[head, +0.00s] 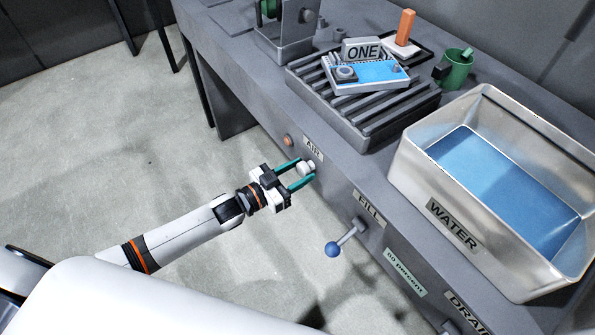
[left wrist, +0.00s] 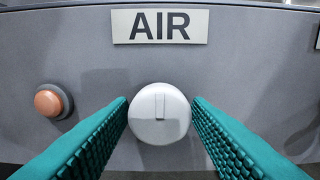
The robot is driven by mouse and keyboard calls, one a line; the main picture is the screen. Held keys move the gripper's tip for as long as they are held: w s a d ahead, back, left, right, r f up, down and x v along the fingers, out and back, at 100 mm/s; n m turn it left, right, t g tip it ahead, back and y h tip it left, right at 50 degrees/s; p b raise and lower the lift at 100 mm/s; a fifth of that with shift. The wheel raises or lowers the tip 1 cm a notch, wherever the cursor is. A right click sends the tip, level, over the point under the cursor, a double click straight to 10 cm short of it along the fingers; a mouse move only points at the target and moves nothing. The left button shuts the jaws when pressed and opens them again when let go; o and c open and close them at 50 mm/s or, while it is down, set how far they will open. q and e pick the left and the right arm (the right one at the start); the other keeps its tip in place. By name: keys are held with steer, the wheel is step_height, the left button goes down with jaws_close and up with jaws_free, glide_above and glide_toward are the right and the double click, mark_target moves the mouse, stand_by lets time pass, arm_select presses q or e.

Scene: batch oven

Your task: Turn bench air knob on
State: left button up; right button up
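The air knob (head: 307,167) is a round white knob on the grey front face of the bench, below a label reading AIR (head: 312,149). In the left wrist view the knob (left wrist: 160,113) is centred, with a short upright mark line near its top. My left gripper (head: 301,175) is open, its two teal fingers on either side of the knob. In the left wrist view the left gripper (left wrist: 160,128) shows a narrow gap between each finger and the knob. My right gripper is not in view.
An orange round button (head: 289,140) sits left of the knob. A blue-tipped lever (head: 333,248) sticks out under the FILL label (head: 367,209). On the bench are a water tank (head: 412,160), a slatted rack (head: 375,122) with a blue device (head: 372,75), and a green mug (head: 456,70).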

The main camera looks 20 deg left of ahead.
arm_select(q)
steer(key=c, duration=0.6)
steer(key=shift+m, duration=0.3)
steer(key=m, duration=0.7)
steer(key=m+b, duration=0.1)
steer(key=m, duration=0.4)
steer(key=shift+f+m, duration=0.1)
steer(key=shift+m, duration=0.2)
steer(key=shift+m+b, duration=0.75)
steer(key=shift+m, duration=1.55)
